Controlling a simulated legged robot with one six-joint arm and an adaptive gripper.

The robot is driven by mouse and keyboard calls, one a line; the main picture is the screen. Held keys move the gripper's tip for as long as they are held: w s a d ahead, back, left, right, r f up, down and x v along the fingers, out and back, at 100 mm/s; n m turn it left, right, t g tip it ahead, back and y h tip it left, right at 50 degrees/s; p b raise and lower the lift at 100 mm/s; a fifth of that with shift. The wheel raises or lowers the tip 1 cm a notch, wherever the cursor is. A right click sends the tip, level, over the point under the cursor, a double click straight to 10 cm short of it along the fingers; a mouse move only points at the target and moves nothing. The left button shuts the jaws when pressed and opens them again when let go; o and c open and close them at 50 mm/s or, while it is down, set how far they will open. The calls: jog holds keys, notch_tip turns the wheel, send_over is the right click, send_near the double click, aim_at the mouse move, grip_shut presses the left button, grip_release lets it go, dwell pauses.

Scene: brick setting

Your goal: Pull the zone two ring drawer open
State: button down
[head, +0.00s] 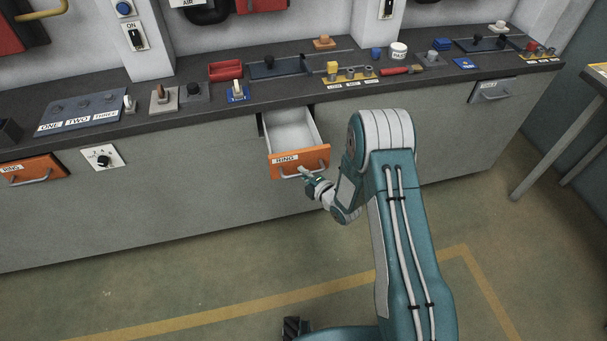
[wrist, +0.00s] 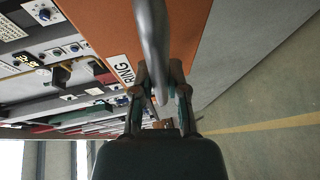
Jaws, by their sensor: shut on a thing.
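An orange-fronted drawer (head: 312,158) labelled RING stands pulled out of the grey counter in the middle of the head view. Its pale inside shows from above and looks empty. My gripper (head: 306,174) is shut on the drawer's grey bar handle (wrist: 152,35), in front of the orange face. In the wrist view my gripper's fingers (wrist: 160,100) flank the handle, and the orange front and RING label fill the area behind. The fingertips' exact contact is partly hidden.
Another orange drawer (head: 33,170) at far left looks shut, with a dial plate (head: 102,157) beside it. A grey handle (head: 492,90) is at right. The dark countertop (head: 210,118) carries switches, blocks and a ONE TWO THREE panel (head: 80,112). The floor in front looks clear.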

jog(key=shift+s+f, duration=0.15)
jog(key=shift+f, duration=0.15)
jog(key=c, duration=0.7)
grip_release()
jog(key=shift+o, duration=0.3)
jog(key=shift+r, duration=0.1)
jog(key=v, duration=1.1)
jog(key=shift+s+d, duration=0.25)
jog(key=shift+d, duration=0.1)
jog(key=shift+w+r, duration=0.1)
jog(key=shift+r, duration=0.05)
